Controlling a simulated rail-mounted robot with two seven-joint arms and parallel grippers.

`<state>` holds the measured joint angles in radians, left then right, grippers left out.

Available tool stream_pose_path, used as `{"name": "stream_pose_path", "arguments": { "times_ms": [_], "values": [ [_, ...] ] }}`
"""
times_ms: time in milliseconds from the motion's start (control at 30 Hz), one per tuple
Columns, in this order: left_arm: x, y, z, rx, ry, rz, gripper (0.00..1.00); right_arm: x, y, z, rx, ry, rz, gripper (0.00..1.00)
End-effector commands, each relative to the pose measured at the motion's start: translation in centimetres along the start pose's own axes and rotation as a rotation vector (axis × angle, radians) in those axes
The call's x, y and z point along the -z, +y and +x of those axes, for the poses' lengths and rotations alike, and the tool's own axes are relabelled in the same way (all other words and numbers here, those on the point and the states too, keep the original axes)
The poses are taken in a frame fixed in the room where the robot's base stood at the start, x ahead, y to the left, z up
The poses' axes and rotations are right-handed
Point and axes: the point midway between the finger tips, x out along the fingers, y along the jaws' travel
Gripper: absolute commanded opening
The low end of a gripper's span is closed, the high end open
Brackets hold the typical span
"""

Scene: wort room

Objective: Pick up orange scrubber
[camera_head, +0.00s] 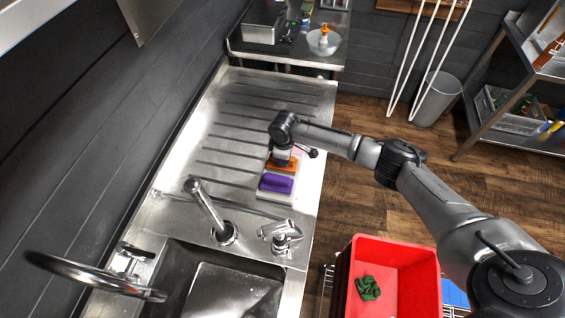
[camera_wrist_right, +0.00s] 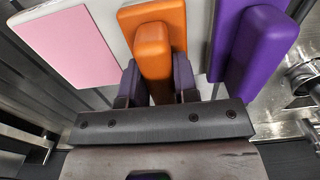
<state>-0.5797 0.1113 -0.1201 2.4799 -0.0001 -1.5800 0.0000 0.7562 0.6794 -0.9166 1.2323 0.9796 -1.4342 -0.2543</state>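The orange scrubber (camera_head: 282,164) sits in a row on a white holder (camera_head: 277,195) on the steel drainboard. In the wrist view its orange handle (camera_wrist_right: 152,48) rises between the two dark fingers of my right gripper (camera_wrist_right: 157,82). The fingers lie close against both sides of the handle, with no clear gap. In the head view my right gripper (camera_head: 281,155) points down over the scrubber and hides part of it. The scrubber appears still at the holder. My left gripper is not in view.
A purple scrubber (camera_head: 276,183) is beside the orange one, and a pink piece (camera_wrist_right: 68,45) lies on its other side. A tap (camera_head: 208,212) and sink (camera_head: 215,285) are nearer. A red crate (camera_head: 396,290) with a green item (camera_head: 368,288) stands at lower right.

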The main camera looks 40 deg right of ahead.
Motion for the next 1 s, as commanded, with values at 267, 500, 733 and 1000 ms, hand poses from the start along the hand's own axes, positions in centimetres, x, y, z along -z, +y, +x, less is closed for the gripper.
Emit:
{"name": "stream_pose_path", "arguments": {
  "times_ms": [267,500,733,1000],
  "values": [
    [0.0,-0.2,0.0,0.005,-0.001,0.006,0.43,0.0,0.0,0.0,0.0,0.0,0.0,0.01],
    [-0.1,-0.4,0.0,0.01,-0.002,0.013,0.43,0.0,0.0,-0.1,0.0,0.001,0.0,0.01],
    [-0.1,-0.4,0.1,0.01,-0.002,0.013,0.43,0.0,0.1,-1.4,-0.001,0.002,0.0,0.01],
    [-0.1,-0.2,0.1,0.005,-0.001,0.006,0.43,-2.0,-0.5,-5.2,-0.002,-0.001,-0.001,0.01]
  ]
}}
